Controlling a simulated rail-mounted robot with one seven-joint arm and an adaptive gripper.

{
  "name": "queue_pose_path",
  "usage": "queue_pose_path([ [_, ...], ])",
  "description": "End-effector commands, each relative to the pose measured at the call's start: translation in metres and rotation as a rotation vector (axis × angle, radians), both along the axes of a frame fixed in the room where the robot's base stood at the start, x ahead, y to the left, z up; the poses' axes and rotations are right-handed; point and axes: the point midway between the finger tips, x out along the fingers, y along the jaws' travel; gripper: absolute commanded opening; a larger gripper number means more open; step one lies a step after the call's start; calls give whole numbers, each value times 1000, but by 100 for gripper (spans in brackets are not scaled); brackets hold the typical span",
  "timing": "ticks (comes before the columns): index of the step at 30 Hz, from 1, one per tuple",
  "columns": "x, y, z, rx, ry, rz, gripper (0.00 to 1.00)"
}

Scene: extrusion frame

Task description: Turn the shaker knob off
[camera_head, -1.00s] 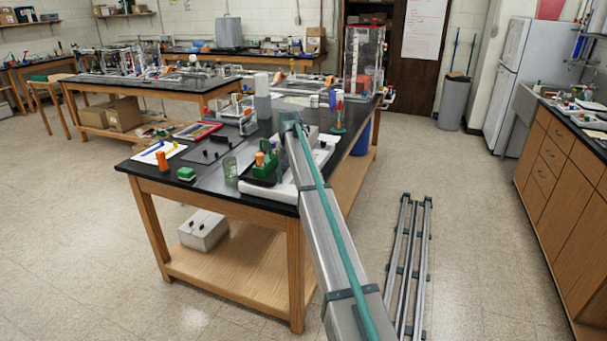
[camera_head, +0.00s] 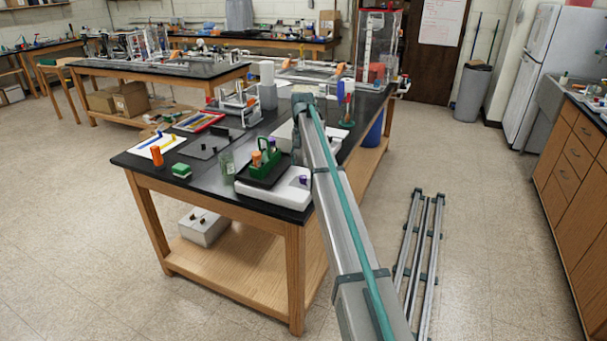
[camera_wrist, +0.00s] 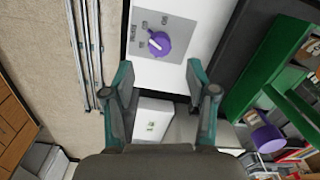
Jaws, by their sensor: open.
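The shaker (camera_head: 282,193) is a white box at the near right corner of the black-topped table. A dark platform on it carries a green rack (camera_head: 264,163). Its purple knob (camera_wrist: 158,44) has a white pointer mark and sits on a grey panel (camera_wrist: 180,40) with small labels that I cannot read. The knob also shows small in the head view (camera_head: 303,180), beside my arm. My gripper (camera_wrist: 160,72) is open and empty in the wrist view. Its fingertips lie on either side of the knob's line, apart from it. The head view does not clearly show the gripper.
The green rack (camera_wrist: 262,92) stands right of the gripper in the wrist view, with a purple cylinder (camera_wrist: 267,138) nearby. A glass beaker (camera_head: 228,167) stands left of the shaker. Metal rails (camera_head: 418,262) lie on the floor right of the table. The floor between table and right-hand cabinets is otherwise open.

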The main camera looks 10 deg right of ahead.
Motion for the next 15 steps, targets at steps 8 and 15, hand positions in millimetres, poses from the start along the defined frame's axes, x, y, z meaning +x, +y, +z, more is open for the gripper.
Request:
queue_pose_path([
  [8,-1,0,-45,0,1,0,57],
  [15,0,0,-66,0,0,0,57],
])
